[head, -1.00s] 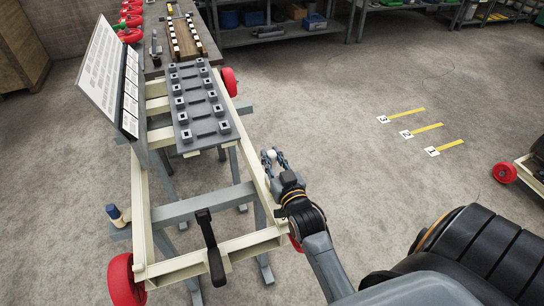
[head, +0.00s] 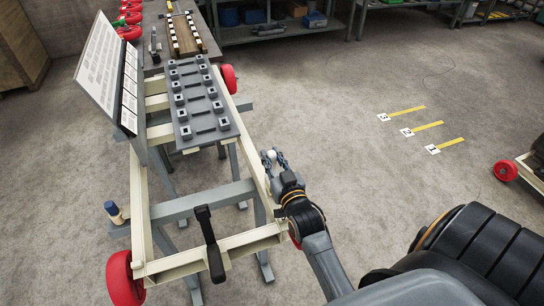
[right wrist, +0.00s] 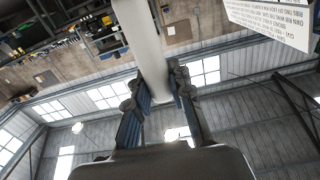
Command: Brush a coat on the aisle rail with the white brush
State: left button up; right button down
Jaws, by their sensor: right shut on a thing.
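My right gripper (head: 274,161) is beside the aisle-side rail (head: 254,162), a cream bar along the right side of a red-wheeled cart. It is shut on a pale thing, which I take to be the white brush. In the head view only a small white end of it shows between the fingers. The bristles are not clear, and I cannot tell whether the brush touches the rail. No coat can be made out on it. My left gripper is not in view.
The cart carries a grey studded plate (head: 197,105) and a tilted text board (head: 101,72). A black lever (head: 209,240) stands at its near end, and a blue-topped object (head: 114,211) at its left. Numbered floor marks (head: 407,132) lie on open floor to the right.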

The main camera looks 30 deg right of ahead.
jog(key=shift+f, duration=0.35)
jog(key=shift+w, duration=0.1)
jog(key=b+x, duration=0.2)
jog(key=x, duration=0.7)
jog(key=shift+w, duration=0.25)
dwell(0.3)
jog(key=shift+a, duration=0.1)
jog(key=shift+w+a, duration=0.1)
jog(key=shift+a, duration=0.3)
dwell(0.4)
